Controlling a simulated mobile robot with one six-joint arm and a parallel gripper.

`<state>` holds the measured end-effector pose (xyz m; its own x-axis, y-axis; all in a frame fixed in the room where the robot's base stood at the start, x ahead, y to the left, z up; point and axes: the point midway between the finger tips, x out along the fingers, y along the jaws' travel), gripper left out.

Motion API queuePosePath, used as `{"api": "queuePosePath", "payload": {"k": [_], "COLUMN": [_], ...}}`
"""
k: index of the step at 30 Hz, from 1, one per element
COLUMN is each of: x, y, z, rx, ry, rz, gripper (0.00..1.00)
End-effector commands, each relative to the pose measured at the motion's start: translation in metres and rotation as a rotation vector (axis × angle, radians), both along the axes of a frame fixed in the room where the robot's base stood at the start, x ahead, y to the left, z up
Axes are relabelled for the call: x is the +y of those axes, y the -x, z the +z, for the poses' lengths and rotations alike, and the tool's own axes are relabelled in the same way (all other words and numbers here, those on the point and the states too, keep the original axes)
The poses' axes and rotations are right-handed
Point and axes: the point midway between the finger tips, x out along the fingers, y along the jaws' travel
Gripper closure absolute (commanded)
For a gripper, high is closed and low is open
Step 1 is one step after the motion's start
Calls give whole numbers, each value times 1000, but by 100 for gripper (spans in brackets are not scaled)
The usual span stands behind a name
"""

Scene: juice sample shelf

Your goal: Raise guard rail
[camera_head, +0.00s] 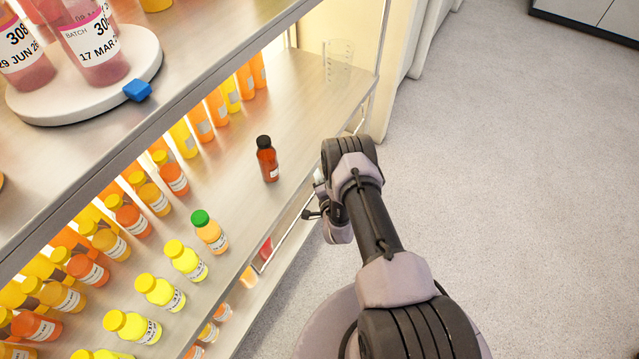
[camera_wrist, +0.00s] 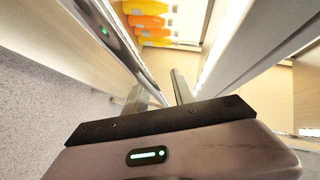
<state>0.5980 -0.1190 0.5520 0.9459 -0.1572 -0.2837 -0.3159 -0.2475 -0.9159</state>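The guard rail (camera_head: 290,234) is a thin metal rail. In the head view it runs along the front of the middle shelf (camera_head: 300,125), hanging below the shelf's front edge. My arm covers part of it. My gripper (camera_wrist: 160,88) shows in the wrist view with its two grey fingers apart and nothing clearly between them. In the head view my wrist is beside the shelf's front edge, near the rail, and hides most of the gripper. Whether the fingers touch the rail cannot be told.
A dark red bottle (camera_head: 267,159) stands alone on the shelf. A green-capped bottle (camera_head: 209,232) and several yellow-capped bottles stand near the front edge. A clear container (camera_head: 338,63) is at the far end. A white turntable (camera_head: 90,85) sits on the upper shelf. The floor (camera_head: 520,180) at right is clear.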

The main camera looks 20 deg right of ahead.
Motion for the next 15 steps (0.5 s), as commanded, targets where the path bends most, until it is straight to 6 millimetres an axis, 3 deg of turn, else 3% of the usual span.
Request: {"api": "queuePosePath", "payload": {"k": [8, 12, 15], "x": [0, 0, 0], "y": [-2, -2, -2], "z": [1, 1, 1], "rx": [0, 0, 0], "ry": [0, 0, 0], "rz": [0, 0, 0], "gripper": [71, 99, 100]}}
